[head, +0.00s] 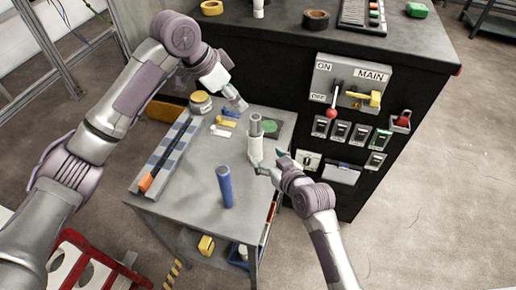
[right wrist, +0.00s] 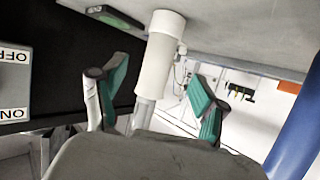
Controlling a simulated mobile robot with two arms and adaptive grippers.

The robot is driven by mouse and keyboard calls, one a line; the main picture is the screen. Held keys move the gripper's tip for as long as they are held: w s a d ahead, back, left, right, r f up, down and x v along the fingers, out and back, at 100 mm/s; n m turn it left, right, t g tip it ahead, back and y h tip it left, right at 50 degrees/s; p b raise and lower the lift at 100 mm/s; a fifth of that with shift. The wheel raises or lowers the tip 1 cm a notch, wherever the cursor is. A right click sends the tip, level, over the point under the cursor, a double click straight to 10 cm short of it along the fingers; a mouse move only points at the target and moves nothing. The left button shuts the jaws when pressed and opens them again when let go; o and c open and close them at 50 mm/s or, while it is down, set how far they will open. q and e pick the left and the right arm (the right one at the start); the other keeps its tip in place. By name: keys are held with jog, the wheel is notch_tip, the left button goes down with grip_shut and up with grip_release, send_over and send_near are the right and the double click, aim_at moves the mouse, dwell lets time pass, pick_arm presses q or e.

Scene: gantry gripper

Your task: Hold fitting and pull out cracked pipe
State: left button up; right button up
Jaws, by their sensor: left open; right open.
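A white fitting (head: 255,148) stands upright on the grey cart top (head: 190,200), with a grey pipe (head: 256,125) rising from it. In the right wrist view, which looks upside down, the white fitting (right wrist: 156,65) and grey pipe (right wrist: 144,114) lie between the spread green-padded fingers, with gaps on both sides. My right gripper (head: 270,163) is open beside the fitting, at its lower right in the head view; it also shows in the right wrist view (right wrist: 150,85). My left gripper (head: 239,103) is open and empty, above and left of the pipe. No crack can be made out.
A blue pipe (head: 225,187) stands upright near the cart's front. A green disc (head: 270,126) lies behind the fitting. A long tray (head: 165,158) lines the cart's left side. Small yellow, blue and white parts lie behind. A black switch cabinet (head: 290,75) stands close on the right.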

aim_at(258, 150)
jog(key=x, duration=0.8)
jog(key=shift+w+a+f, duration=0.1)
jog(key=shift+w+f, duration=0.1)
jog(key=shift+w, duration=0.1)
